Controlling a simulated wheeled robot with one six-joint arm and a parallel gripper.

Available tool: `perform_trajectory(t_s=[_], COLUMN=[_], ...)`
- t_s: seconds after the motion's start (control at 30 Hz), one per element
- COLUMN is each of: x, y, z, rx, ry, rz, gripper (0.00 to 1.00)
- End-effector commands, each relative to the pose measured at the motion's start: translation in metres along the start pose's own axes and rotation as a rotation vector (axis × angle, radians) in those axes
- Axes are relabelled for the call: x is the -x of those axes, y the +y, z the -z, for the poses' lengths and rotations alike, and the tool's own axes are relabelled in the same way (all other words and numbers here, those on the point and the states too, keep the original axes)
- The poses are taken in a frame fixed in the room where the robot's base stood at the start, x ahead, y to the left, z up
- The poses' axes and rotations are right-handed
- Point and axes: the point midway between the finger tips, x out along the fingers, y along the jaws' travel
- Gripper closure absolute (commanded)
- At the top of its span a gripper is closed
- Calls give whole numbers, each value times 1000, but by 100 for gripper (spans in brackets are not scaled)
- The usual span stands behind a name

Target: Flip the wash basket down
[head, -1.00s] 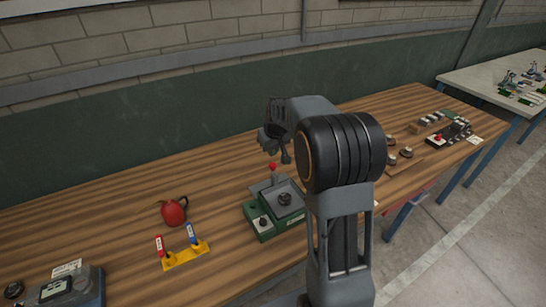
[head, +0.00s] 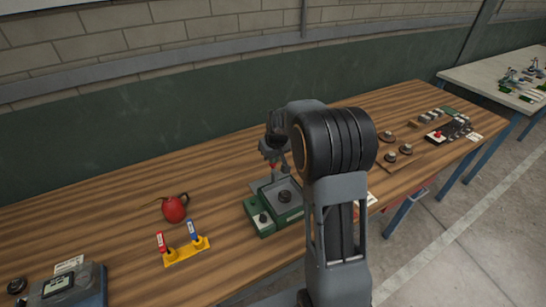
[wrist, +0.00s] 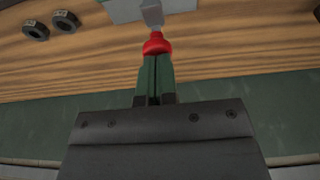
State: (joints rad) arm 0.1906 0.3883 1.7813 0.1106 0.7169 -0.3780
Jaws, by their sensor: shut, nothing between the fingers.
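The wash unit (head: 262,222) is a green box on the wooden bench, with a grey tray (head: 290,208) on top holding a small dark round part (head: 284,196). I take its grey lever with the red knob as the wash basket's handle; the red knob (wrist: 157,44) shows in the wrist view. My gripper (wrist: 157,58) is shut, its fingertips right at the knob, with nothing held between them. I cannot tell whether they touch it. In the head view my gripper (head: 275,160) is above the back of the unit and hides most of the lever.
A red oil can (head: 174,209) and a yellow holder (head: 187,252) with red and blue tools stand left. A grey gauge box (head: 75,288) is at the front left. Dark round parts (head: 391,157) lie right. The wall (head: 100,160) runs behind the bench.

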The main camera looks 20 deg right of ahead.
Motion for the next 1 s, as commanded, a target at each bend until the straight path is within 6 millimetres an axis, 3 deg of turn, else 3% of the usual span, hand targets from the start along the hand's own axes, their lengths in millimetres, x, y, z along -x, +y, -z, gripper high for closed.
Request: perform_trajectory(t_s=[0.03, 0.2, 0.57, 0.77, 1.0], x=[-15, -42, -43, -28, 13], y=[0, -1, -1, -1, -1], z=[-5, -12, -14, -9, 2], rx=[0, 0, 0, 0, 2], ry=[-5, -6, -10, -8, 7], rz=[1, 2, 3, 3, -2], gripper=[100, 100, 100, 100, 100])
